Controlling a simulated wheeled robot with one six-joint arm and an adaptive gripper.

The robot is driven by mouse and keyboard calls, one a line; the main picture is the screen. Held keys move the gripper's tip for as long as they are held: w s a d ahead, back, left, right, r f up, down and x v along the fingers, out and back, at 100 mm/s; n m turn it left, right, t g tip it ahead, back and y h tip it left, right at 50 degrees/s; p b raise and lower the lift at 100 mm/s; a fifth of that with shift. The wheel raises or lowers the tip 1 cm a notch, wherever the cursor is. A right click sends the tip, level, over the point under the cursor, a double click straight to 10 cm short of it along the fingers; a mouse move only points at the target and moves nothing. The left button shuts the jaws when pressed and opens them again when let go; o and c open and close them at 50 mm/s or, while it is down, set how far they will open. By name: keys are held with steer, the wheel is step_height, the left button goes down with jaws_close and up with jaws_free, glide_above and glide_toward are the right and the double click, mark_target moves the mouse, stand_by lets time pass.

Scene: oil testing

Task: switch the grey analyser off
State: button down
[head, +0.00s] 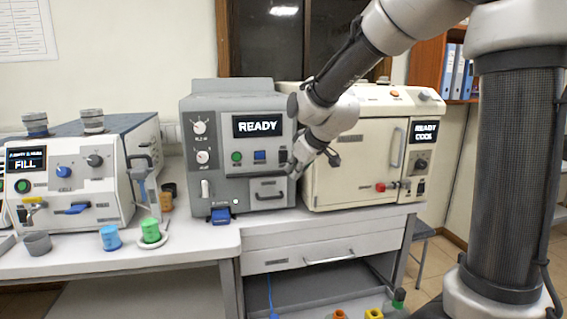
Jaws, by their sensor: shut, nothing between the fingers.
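The grey analyser (222,180) stands on the bench in the middle of the head view. Its dark screen (257,125) reads READY. Its front carries two white knobs (199,127), a green button (237,157), a blue button (260,156) and a small dark switch (284,156) at the right. A drawer with a handle (268,190) is below them. My gripper (292,172) is shut and empty, in front of the analyser's lower right front, close to the dark switch. I cannot tell whether it touches the panel. My wrist covers part of the right edge.
A cream analyser (345,180) reading READY COOL stands close on the right. A blue block (221,216) sits at the grey analyser's front foot.

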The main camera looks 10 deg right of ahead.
mark_target(284, 172)
steer(key=shift+w+f, duration=0.15)
steer(key=shift+w, duration=1.1)
steer(key=shift+w+f, duration=0.15)
steer(key=shift+w, duration=1.1)
steer(key=shift+w, duration=0.15)
steer(key=shift+w, duration=0.3)
steer(key=shift+w, duration=0.25)
steer(key=shift+s, duration=0.1)
steer(key=shift+s, duration=0.6)
steer(key=s, duration=0.5)
steer(key=shift+r, duration=0.3)
